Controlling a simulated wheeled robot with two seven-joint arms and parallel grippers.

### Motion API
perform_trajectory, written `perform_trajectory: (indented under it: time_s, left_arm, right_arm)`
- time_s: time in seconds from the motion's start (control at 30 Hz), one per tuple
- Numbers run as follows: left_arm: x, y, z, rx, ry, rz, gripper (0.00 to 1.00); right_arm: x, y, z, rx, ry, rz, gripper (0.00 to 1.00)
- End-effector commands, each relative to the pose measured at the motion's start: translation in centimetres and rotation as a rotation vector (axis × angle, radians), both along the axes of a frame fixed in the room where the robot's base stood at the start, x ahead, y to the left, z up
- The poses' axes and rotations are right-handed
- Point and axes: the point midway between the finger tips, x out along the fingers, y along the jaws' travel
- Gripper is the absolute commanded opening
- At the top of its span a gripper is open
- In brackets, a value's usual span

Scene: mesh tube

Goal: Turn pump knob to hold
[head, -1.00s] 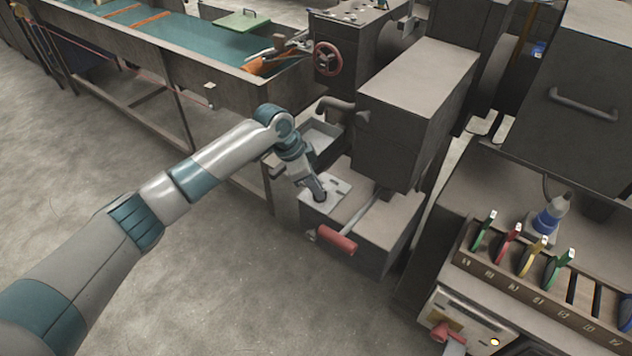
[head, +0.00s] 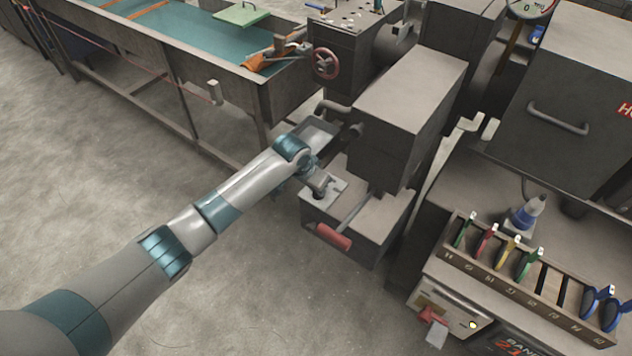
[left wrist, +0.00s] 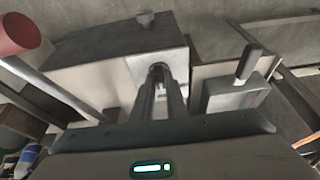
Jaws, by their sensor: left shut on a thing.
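The low grey pump box (head: 372,233) stands left of the tall dark cabinet, with a pale plate (head: 313,198) on its top. My left gripper (head: 324,188) is at this plate and also shows in the left wrist view (left wrist: 160,92). Its fingers are close together around a small dark part, which I take to be the pump knob (left wrist: 158,70); the fingers hide most of it. The knob's pointing direction and any markings cannot be read. A lever with a red grip (head: 333,237) sticks out from the box, beside the gripper. My right gripper is not in view.
A small tray (head: 318,131) lies behind the box. A red handwheel (head: 325,63) is further back. A rack (head: 520,278) with several coloured tools stands at the right. The floor (head: 100,180) at the left is clear.

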Motion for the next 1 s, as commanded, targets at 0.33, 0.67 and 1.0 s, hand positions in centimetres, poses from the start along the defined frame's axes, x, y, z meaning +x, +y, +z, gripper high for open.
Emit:
perform_trajectory:
  time_s: [0.33,0.67,1.0]
  left_arm:
    - [0.13,-0.10,0.16,-0.002,-0.004,0.024,0.00]
    - [0.10,-0.07,0.13,-0.001,-0.003,0.022,0.31]
    - [-0.04,0.02,0.28,-0.001,-0.002,0.022,0.31]
  right_arm:
    - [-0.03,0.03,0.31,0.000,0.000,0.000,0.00]
    - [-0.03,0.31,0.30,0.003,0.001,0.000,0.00]
    - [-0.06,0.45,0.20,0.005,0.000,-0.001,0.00]
